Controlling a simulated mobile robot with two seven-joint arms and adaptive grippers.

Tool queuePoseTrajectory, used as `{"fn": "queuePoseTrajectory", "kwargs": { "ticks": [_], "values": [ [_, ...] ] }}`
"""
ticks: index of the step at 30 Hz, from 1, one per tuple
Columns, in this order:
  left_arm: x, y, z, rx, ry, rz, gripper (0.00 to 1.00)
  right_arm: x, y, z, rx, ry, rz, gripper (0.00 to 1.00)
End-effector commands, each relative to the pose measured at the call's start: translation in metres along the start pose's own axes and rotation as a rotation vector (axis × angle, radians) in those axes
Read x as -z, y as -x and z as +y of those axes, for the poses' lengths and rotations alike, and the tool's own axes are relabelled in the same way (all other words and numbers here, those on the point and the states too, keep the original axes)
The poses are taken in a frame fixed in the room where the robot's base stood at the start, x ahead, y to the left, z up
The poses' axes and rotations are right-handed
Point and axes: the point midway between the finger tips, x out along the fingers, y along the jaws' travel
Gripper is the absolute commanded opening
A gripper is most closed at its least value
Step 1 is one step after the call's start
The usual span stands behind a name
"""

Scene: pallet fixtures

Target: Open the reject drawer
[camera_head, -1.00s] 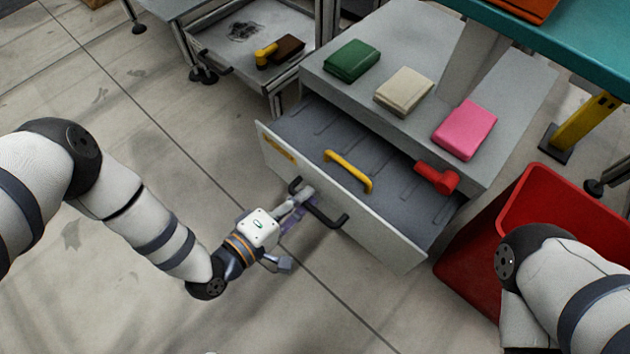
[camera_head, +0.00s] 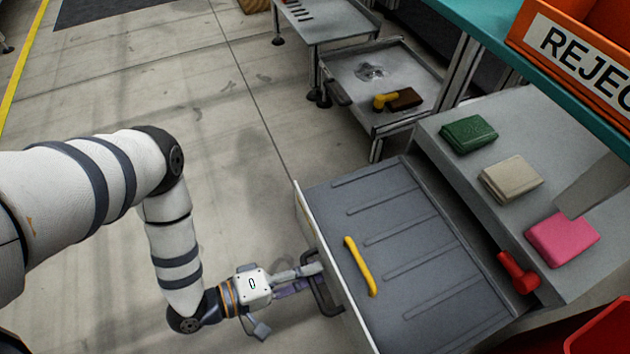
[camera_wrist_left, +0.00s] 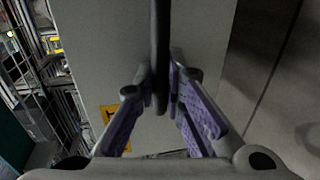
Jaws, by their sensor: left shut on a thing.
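The grey drawer (camera_head: 420,245) is pulled far out of the grey cabinet (camera_head: 470,165). Its floor is ribbed and its pale front panel faces left. My left gripper (camera_head: 314,271) is shut on the dark bar handle (camera_head: 326,300) at the drawer front. In the left wrist view the handle (camera_wrist_left: 160,45) runs between the purple-padded fingers (camera_wrist_left: 160,88), in front of the grey panel. A yellow bar-shaped piece (camera_head: 359,266) lies inside the drawer near its front. A red piece (camera_head: 517,272) is near the drawer's back edge. My right gripper is out of view.
Green (camera_head: 468,134), cream (camera_head: 511,179) and pink (camera_head: 562,239) folded packs lie on the cabinet top. An orange bin (camera_head: 570,60) with a partly visible "REJEC" label stands above. A low tray cart (camera_head: 375,65) is behind the drawer. The floor at left is clear.

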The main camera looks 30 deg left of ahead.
Motion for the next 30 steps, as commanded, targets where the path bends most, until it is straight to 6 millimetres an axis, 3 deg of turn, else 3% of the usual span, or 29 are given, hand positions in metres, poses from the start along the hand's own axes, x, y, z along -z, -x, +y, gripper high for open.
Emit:
{"fn": "queuePoseTrajectory", "kwargs": {
  "ticks": [8, 9, 10, 20, 23, 30],
  "values": [
    [0.000, 0.000, 0.001, -0.002, 0.001, -0.001, 0.00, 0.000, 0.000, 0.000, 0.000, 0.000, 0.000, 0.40],
    [0.000, 0.000, 0.001, -0.002, 0.001, -0.001, 0.17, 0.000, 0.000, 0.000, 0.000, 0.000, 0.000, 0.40],
    [0.000, 0.000, 0.001, -0.002, 0.001, -0.001, 0.20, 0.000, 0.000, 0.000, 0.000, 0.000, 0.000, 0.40],
    [0.000, 0.004, 0.000, 0.000, 0.000, 0.000, 0.20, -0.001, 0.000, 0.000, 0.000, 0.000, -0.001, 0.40],
    [0.000, 0.022, -0.001, 0.003, 0.002, 0.000, 0.20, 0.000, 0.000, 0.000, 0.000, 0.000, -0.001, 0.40],
    [0.000, 0.088, -0.001, 0.003, 0.001, 0.001, 0.20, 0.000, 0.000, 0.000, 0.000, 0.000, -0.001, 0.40]
  ]
}}
